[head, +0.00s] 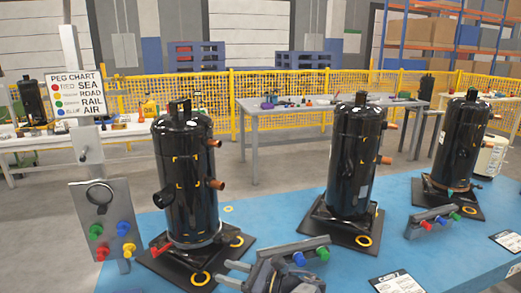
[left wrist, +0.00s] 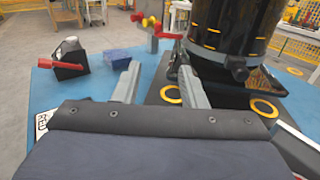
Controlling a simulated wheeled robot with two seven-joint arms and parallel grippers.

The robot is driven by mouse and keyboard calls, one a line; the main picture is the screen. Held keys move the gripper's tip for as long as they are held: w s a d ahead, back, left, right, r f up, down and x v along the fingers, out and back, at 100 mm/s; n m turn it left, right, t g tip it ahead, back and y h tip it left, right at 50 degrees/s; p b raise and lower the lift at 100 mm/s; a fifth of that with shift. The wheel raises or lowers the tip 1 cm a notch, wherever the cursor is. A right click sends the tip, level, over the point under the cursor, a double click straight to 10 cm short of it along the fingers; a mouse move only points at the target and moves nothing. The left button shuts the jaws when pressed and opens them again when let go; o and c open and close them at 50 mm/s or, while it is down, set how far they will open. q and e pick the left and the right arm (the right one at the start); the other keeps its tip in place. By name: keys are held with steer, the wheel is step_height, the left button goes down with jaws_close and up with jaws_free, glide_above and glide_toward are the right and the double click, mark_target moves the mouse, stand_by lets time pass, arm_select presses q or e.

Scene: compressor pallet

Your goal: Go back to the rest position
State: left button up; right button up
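My left gripper (head: 223,272) is low at the front of the blue table in the head view, its grey fingers pointing left, near the first black compressor (head: 187,178). In the left wrist view the two fingers (left wrist: 158,68) are apart with nothing between them. The base of a compressor (left wrist: 232,30) is just beyond the right finger, and I cannot tell whether they touch. My right gripper is in neither view.
Two more compressors (head: 353,160) (head: 460,145) stand on black pallets to the right. A grey peg board (head: 105,212) and the peg chart (head: 75,95) are at left. A grey bar with blue and green pegs (head: 290,250) lies near my gripper. Cards (head: 398,282) lie at front right.

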arm_select(q)
steer(key=s+a+n+g+h, duration=0.4)
steer(key=s+a+h, duration=0.1)
steer(key=a, duration=0.3)
steer(key=s+a+n+g+h, duration=0.3)
steer(key=s+a+n+h, duration=0.15)
steer(key=a, duration=0.35)
steer(key=s+d+r+n+t+h, duration=0.1)
steer(key=s+r+n+t+h, duration=0.15)
steer(key=s+n+h, duration=0.65)
steer(key=s+d+r+n+t+h, duration=0.2)
steer(key=s+n+t, duration=0.3)
steer(key=s, duration=0.8)
step_height(320, 180, up, 13)
steer(key=n+p, duration=0.1)
steer(key=p, duration=1.2)
steer(key=shift+w+a+g, duration=0.15)
steer(key=shift+g, duration=0.2)
